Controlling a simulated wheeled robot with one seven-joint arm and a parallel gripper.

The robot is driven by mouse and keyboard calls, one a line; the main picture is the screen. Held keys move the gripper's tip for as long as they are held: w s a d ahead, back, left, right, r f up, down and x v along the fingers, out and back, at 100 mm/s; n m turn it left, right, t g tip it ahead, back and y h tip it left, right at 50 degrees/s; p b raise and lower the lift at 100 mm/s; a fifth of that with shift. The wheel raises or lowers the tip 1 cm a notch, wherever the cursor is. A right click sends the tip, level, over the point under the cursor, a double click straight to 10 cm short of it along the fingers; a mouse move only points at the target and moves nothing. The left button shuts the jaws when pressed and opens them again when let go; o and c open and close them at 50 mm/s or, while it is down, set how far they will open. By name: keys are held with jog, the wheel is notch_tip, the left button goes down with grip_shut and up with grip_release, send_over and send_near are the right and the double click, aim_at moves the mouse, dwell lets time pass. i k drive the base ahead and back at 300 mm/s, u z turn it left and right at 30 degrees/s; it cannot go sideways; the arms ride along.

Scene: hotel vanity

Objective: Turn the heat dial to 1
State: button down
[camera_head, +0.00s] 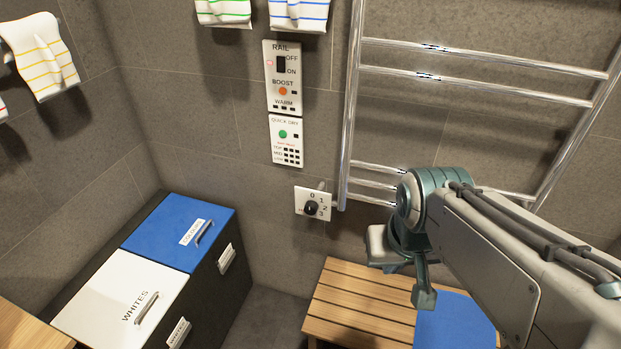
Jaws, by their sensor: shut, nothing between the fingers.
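The heat dial (311,208) is a small black knob on a white plate (327,197) on the tiled wall, left of the towel rail's lower end. The numbers 0, 1, 2 and 3 run around the knob from the top down its right side. The knob's pointer is too small to read. My gripper (424,294) hangs at the right, in front of the wall and above the bench. It is shut and empty, apart from the dial and to its right. My wrist partly hides it.
A chrome towel rail (349,110) stands right of the dial. A rail control panel (282,78) and a quick-dry panel (285,140) are above it. A wooden bench (345,300) with a blue mat (455,325) is below. Blue-lidded (170,220) and white-lidded (105,290) bins stand left.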

aim_at(312, 207)
jog(key=u, duration=0.05)
jog(key=k, duration=1.05)
jog(key=z, duration=0.7)
jog(key=i, duration=0.8)
jog(key=u, duration=0.1)
